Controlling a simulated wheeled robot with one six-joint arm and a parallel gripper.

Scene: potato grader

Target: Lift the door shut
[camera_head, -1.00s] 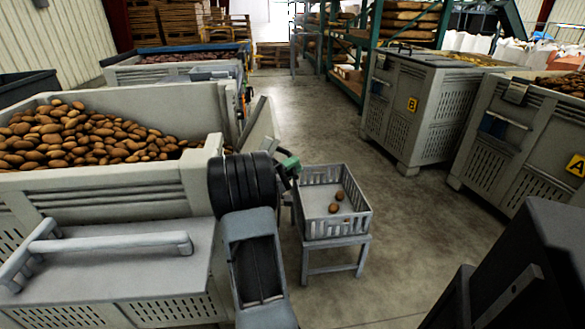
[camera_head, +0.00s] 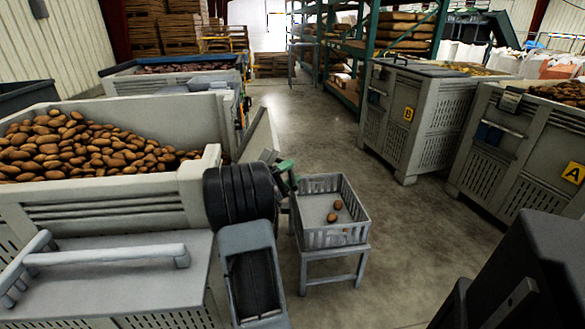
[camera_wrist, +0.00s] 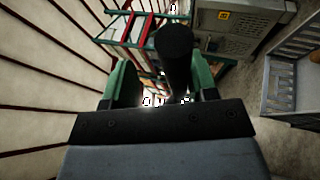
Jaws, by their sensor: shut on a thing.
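A grey bin (camera_head: 120,186) full of potatoes stands at the left. A grey panel (camera_head: 252,133), which looks like its door, shows as a narrow slanting strip beyond the bin's right end. My gripper (camera_head: 284,172), with green fingers, is beside that end, partly hidden by my dark arm. In the wrist view, a dark cylindrical handle (camera_wrist: 175,55) lies between the green fingers of my gripper (camera_wrist: 163,85), which is shut on it. How the handle joins the door is hidden.
A grey crate (camera_head: 345,238) with two potatoes stands on a low stand right of my gripper. Bin B (camera_head: 390,120) and bin A (camera_head: 530,150) stand at the right. The aisle floor (camera_head: 315,140) between is clear.

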